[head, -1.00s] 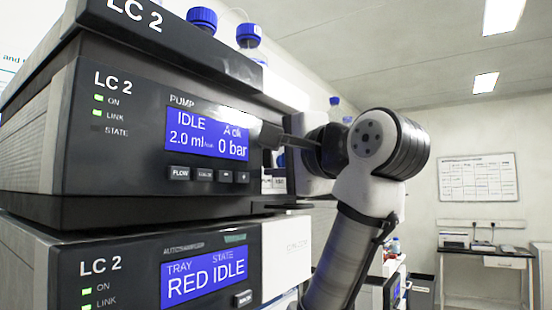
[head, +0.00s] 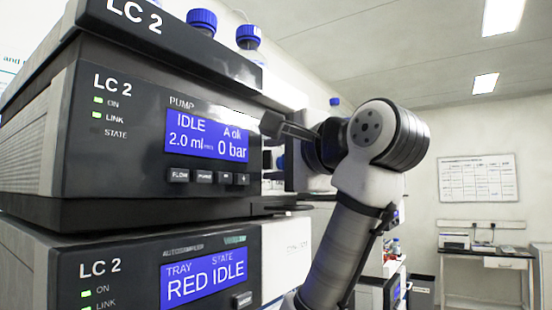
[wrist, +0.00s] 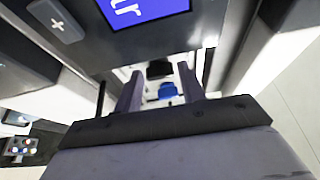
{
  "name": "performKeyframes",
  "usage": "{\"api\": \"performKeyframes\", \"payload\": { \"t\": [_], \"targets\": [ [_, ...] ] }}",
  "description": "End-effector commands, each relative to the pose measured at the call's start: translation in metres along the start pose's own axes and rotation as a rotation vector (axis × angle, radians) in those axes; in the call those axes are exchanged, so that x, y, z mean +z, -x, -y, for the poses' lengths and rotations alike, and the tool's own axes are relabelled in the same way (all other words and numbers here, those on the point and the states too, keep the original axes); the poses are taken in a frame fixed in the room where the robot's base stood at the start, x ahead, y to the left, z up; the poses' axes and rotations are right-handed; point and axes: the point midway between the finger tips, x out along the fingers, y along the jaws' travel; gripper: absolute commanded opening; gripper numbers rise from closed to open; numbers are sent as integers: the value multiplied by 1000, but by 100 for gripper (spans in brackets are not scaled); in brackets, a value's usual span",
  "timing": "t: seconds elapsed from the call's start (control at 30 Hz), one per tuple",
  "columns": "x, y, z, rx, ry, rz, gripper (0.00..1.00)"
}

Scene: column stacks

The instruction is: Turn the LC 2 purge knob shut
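The LC 2 pump module (head: 130,150) fills the left of the head view. Its blue display (head: 207,135) reads IDLE, A ok, 2.0 ml and 0 bar. My gripper (head: 275,125) is at the right edge of the pump front, pointing left, level with the display's right side. In the wrist view my gripper (wrist: 160,88) has its two fingers apart with an empty-looking gap between them. The dark pump front with part of its display (wrist: 145,10) lies just beyond the fingers. I cannot make out the purge knob in either view.
The LC 2 autosampler (head: 205,285) sits under the pump, its display reading RED IDLE. Blue-capped bottles (head: 201,22) stand on top of the stack. A plus button (wrist: 55,20) is at upper left in the wrist view. A desk (head: 485,265) stands far right.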

Motion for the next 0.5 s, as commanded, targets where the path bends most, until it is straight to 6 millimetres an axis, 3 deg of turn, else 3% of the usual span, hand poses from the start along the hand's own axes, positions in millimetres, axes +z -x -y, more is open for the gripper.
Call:
{"api": "performKeyframes", "payload": {
  "t": [0.27,0.5],
  "targets": [
    [0,5,-2,-2,1,-1,40],
    [-2,43,-5,-3,4,-7,40]
  ]
}}
